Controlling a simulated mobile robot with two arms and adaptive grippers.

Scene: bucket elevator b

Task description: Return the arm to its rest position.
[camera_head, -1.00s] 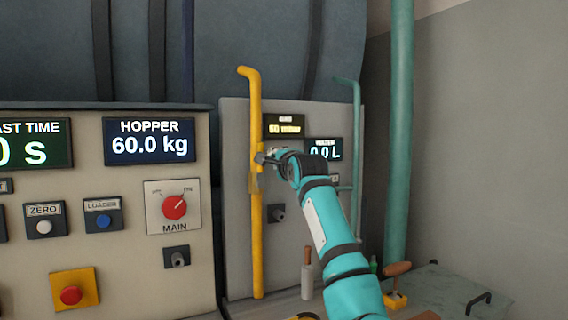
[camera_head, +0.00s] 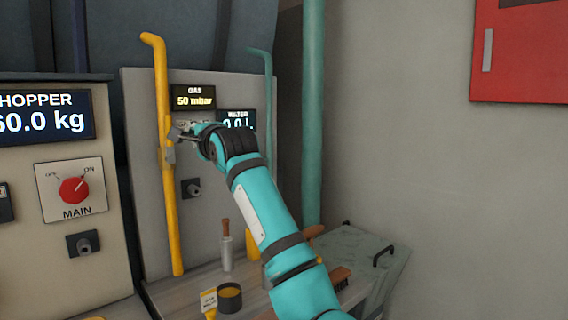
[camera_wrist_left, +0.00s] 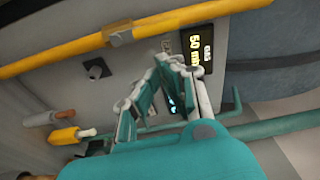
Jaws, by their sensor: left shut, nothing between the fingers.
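My left arm is teal with dark joint bands and reaches up from the bottom in the head view. My left gripper (camera_head: 180,135) is in front of the grey panel (camera_head: 205,235), close to the yellow gas pipe (camera_head: 168,200) and its valve handle. Whether it touches the pipe cannot be told. In the left wrist view my gripper (camera_wrist_left: 176,62) is shut and empty, its fingertips together beside the gas display (camera_wrist_left: 195,50), with the yellow pipe (camera_wrist_left: 190,24) running past beyond them. My right gripper is not in view.
The hopper panel (camera_head: 108,245) with its MAIN switch (camera_head: 73,190) stands at left. A green pipe (camera_head: 313,120) rises right of the grey panel. A bench below holds a dark tin (camera_head: 230,298), a brush (camera_head: 340,278) and tools. A red box (camera_head: 520,50) hangs on the otherwise bare wall.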

